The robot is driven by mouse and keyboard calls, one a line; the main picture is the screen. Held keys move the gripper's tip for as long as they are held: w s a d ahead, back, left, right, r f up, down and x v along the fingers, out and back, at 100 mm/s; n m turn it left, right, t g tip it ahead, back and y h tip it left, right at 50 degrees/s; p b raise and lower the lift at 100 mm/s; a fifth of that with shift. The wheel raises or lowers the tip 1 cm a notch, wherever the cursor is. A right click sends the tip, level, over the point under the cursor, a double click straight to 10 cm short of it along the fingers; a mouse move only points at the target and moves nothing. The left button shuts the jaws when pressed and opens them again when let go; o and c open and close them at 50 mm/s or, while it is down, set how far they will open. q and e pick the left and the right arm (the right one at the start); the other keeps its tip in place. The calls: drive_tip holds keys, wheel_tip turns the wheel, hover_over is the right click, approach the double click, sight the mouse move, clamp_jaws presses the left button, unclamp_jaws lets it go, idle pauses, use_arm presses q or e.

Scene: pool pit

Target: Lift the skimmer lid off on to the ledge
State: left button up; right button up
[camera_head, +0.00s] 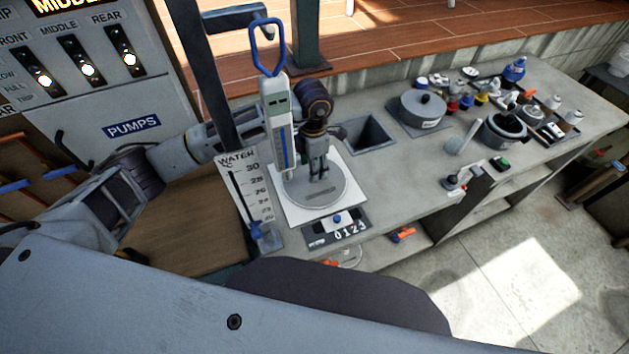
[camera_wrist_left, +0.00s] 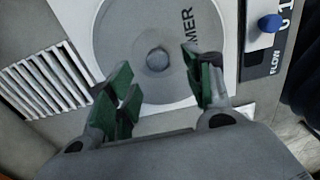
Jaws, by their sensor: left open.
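The skimmer lid (camera_head: 300,198) is a round grey disc with dark lettering and sits flat on a white square plate (camera_head: 285,215) on the concrete ledge (camera_head: 390,190). In the left wrist view the lid (camera_wrist_left: 120,40) has a small round grey knob (camera_wrist_left: 157,60) at its middle. My left gripper (camera_head: 319,172) is over the lid, pointing down. In the left wrist view its green-padded fingers (camera_wrist_left: 165,85) are open, apart on either side and short of the knob, with nothing between them. My right gripper is not in view.
A thermometer-like device with a blue loop handle (camera_head: 267,48) and a water scale board (camera_head: 247,190) stand close left. A square opening (camera_head: 370,133), a grey lidded pot (camera_head: 422,108) and several small items are right. The ledge between is partly clear.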

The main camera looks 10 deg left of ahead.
sight(320, 195)
use_arm(q)
drive_tip(key=shift+f, duration=0.1)
drive_tip(key=shift+w+d+f+p, duration=0.1)
drive_tip(key=shift+f+p, duration=0.4)
drive_tip(key=shift+f, duration=0.35)
drive_tip(key=shift+w+f+p, duration=0.1)
drive_tip(key=shift+f+p, duration=0.25)
drive_tip(key=shift+f, duration=1.3)
clamp_jaws()
